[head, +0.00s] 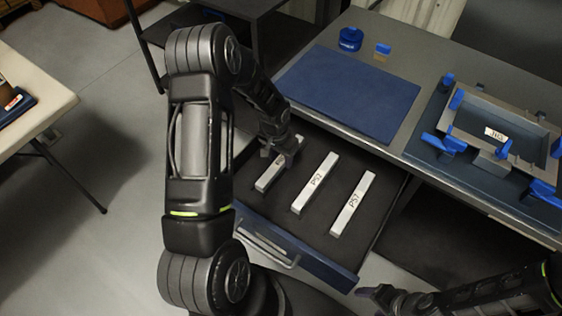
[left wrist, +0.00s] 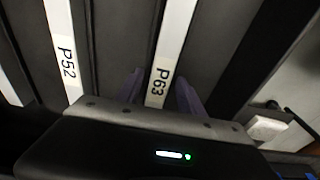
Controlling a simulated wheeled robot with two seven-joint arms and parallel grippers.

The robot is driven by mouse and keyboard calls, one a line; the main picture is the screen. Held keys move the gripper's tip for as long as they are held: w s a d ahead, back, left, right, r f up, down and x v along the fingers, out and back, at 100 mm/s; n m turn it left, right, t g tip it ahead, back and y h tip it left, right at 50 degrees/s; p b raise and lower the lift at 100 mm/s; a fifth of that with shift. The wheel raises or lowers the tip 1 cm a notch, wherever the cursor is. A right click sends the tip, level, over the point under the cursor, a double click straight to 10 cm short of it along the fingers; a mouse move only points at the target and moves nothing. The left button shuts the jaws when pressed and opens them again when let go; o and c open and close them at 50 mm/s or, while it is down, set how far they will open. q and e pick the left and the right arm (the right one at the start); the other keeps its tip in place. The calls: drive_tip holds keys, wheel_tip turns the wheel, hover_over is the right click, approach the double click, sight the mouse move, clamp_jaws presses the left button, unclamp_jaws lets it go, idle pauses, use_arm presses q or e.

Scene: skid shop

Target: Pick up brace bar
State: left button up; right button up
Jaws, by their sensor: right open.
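Three pale brace bars lie side by side in an open dark drawer. The left bar (head: 265,181) is partly hidden under my left gripper (head: 287,152); the middle bar (head: 314,183) reads P52 and the right bar (head: 352,205) seems to read P57. In the left wrist view the bar labelled P63 (left wrist: 172,40) lies between the two fingers of my left gripper (left wrist: 162,92), which stand apart on either side of it with small gaps. The P52 bar (left wrist: 62,40) is to its left. My right gripper (head: 385,298) is open and empty at the bottom right, away from the bars.
The drawer front (head: 290,250) with its handle faces the lower left. Above the drawer, the bench carries a blue mat (head: 350,92), a blue round item (head: 350,39) and a grey fixture tray (head: 490,105) with blue clamps. A white table (head: 30,90) stands at left.

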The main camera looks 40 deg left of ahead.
use_arm(q)
clamp_jaws()
drive_tip(key=shift+d+r, duration=0.1)
drive_tip(key=shift+r, duration=0.05)
idle(0.6)
drive_tip(key=shift+w+d+r+b, duration=0.1)
drive_tip(key=shift+r+b, duration=0.05)
drive_tip(key=shift+b, duration=0.15)
drive_tip(key=shift+r, duration=0.4)
drive_tip(key=r, duration=0.3)
drive_tip(key=d+r+b, duration=0.1)
drive_tip(key=r, duration=0.1)
drive_tip(key=shift+r, duration=0.25)
drive_tip(key=d+b, duration=0.4)
drive_tip(key=d, duration=1.4)
drive_tip(key=shift+w+d, duration=0.15)
drive_tip(key=shift+d, duration=0.2)
drive_tip(key=shift+a+r, duration=0.1)
drive_tip(key=shift+r, duration=0.1)
